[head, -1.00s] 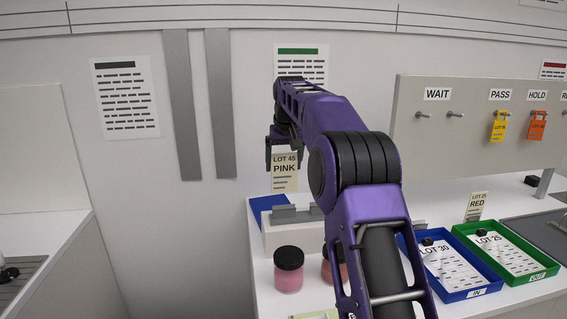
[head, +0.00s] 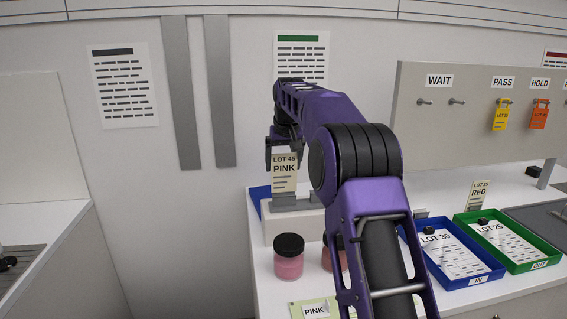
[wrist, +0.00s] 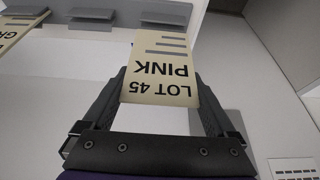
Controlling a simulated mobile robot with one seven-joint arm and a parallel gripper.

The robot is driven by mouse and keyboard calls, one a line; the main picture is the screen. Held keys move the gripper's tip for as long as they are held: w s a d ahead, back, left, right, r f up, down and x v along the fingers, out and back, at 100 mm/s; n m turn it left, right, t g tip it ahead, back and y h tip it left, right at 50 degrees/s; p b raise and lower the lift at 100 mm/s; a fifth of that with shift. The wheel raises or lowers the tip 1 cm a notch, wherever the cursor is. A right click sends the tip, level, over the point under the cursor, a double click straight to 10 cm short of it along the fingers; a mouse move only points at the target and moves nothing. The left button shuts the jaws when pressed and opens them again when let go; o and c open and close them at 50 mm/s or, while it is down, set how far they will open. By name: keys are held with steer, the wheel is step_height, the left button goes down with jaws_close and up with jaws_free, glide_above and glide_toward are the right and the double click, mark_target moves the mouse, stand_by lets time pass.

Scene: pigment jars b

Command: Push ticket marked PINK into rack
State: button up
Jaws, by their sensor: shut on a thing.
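The cream ticket marked LOT 45 PINK (head: 284,172) is upright in my gripper (head: 282,155). In the wrist view the ticket (wrist: 163,75) stands between the two dark fingers, its print upside down. My gripper is shut on it near its marked end. The rack (head: 290,228) is a pale block with grey holders on top, partly hidden by my arm. The ticket's lower edge meets or overlaps a grey holder (head: 291,203); I cannot tell whether it is inside the slot. The wrist view shows this holder (wrist: 165,20) just beyond the ticket's far end.
A black-lidded pink jar (head: 289,258) stands in front of the rack, with another partly behind my arm. Another ticket (wrist: 14,30) shows at the wrist view's left edge. A blue tray (head: 480,283) and green tray (head: 536,262) lie right. A peg board (head: 470,130) stands behind.

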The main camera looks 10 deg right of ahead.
mark_target(284, 169)
steer(key=shift+f, duration=0.25)
steer(key=shift+f+b, duration=1.2)
steer(key=shift+f, duration=0.7)
steer(key=o, duration=0.9)
steer(key=shift+o, duration=0.2)
steer(key=shift+r, duration=0.15)
step_height(284, 169, up, 4)
steer(key=p, duration=0.4)
steer(key=shift+r+p, duration=0.1)
steer(key=shift+p, duration=0.3)
steer(key=shift+r, duration=0.8)
steer(key=shift+r, duration=0.1)
